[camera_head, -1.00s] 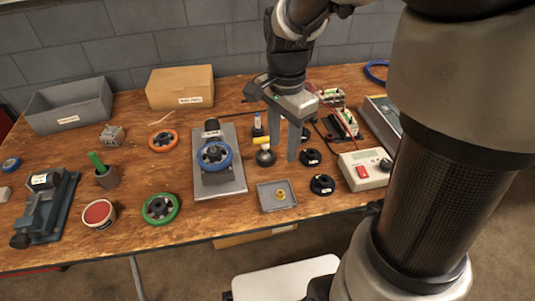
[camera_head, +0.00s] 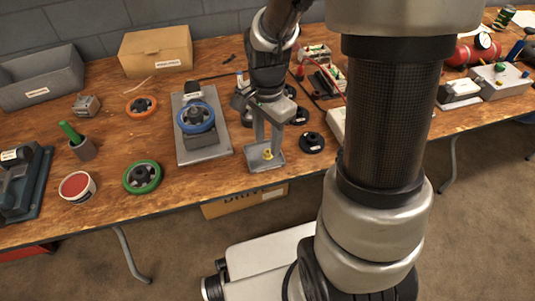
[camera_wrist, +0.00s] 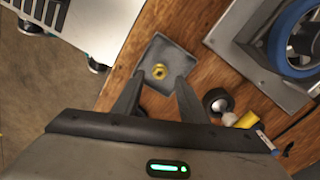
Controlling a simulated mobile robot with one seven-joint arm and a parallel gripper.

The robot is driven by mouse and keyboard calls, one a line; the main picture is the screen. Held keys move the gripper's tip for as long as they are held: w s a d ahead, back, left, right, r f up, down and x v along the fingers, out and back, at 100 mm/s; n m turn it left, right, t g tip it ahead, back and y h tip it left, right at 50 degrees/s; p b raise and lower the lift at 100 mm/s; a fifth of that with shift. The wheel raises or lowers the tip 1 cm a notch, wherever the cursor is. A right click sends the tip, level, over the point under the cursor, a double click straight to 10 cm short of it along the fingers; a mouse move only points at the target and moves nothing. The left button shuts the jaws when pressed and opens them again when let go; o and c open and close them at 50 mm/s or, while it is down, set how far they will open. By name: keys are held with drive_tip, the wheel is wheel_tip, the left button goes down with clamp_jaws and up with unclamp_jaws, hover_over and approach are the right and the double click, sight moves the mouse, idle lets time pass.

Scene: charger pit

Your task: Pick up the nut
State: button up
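The nut is a small brass-yellow ring (camera_head: 268,155) lying in a shallow square grey tray (camera_head: 255,168) near the front edge of the table. My gripper (camera_head: 268,146) points down over the tray with its fingers apart. In the wrist view the nut (camera_wrist: 159,72) shows uncovered, between and a little beyond the two fingertips (camera_wrist: 160,80). The gripper is open and holds nothing. How high the tips are above the tray (camera_wrist: 180,57) is hard to tell.
A metal plate with a blue handwheel (camera_head: 196,117) stands left of the tray. Black round parts (camera_head: 311,142) lie to its right. A green-rimmed wheel (camera_head: 142,177) and a red-topped tin (camera_head: 77,187) are farther left. The table's front edge is close below the tray.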

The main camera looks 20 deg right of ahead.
wheel_tip(320, 180, down, 4)
drive_tip(key=shift+r+b, duration=0.25)
drive_tip(key=shift+b, duration=0.15)
clamp_jaws()
drive_tip(key=shift+r, duration=0.1)
wheel_tip(320, 180, up, 10)
drive_tip(key=p, duration=0.3)
